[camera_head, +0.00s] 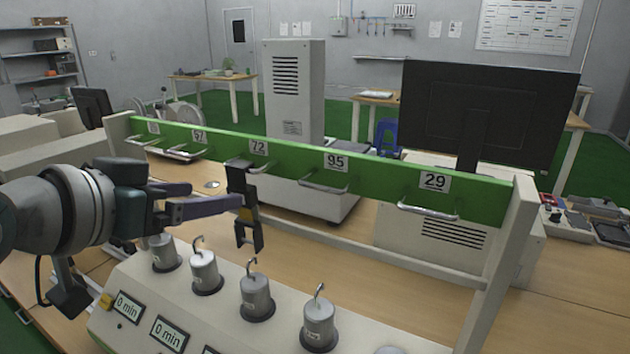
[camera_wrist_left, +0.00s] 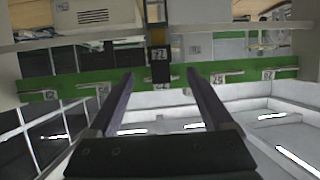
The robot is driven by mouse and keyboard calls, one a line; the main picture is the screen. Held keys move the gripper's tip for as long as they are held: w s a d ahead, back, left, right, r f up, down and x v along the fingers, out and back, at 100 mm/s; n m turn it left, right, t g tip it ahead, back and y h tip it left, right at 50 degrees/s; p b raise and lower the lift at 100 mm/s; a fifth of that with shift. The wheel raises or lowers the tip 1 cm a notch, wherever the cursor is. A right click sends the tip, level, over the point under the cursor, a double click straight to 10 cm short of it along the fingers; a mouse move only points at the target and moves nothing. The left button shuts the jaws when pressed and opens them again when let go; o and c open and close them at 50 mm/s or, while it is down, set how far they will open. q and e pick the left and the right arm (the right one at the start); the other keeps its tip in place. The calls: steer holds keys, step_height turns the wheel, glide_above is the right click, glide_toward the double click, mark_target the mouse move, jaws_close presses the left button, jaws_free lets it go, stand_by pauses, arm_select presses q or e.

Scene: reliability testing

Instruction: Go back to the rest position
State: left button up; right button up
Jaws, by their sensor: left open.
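My left gripper (camera_head: 216,197) reaches in from the left in the head view, in front of the green bar. Its two fingers are apart in the left wrist view (camera_wrist_left: 160,74), with nothing held between them. A black and yellow device (camera_head: 243,207) hangs by the hook under label 72, close to the fingertips. It also shows in the left wrist view (camera_wrist_left: 158,52), beyond the fingertips; I cannot tell whether a finger touches it. My right gripper is in neither view.
The green bar (camera_head: 385,176) carries numbered labels and metal hooks. Below it, several silver hooked weights (camera_head: 257,298) stand on a white tester (camera_head: 232,337) with "0 min" displays. A black monitor (camera_head: 487,115) and a grey cabinet (camera_head: 296,92) stand behind the bar.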

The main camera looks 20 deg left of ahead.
arm_select(q)
steer(key=s+d+f+m+g, duration=0.1)
steer(key=s+d+f+g, duration=0.2)
steer(key=s, duration=0.4)
steer(key=s+d+f+g, duration=0.3)
steer(key=s+d+g, duration=0.1)
steer(key=s, duration=0.3)
steer(key=s+d+f+m+g, duration=0.1)
steer(key=s+d+f+g, duration=0.25)
steer(key=s, duration=0.45)
step_height(320, 180, up, 34)
steer(key=p, duration=3.4)
steer(key=shift+w+a+f+t, duration=0.15)
steer(key=shift+a+t, duration=0.2)
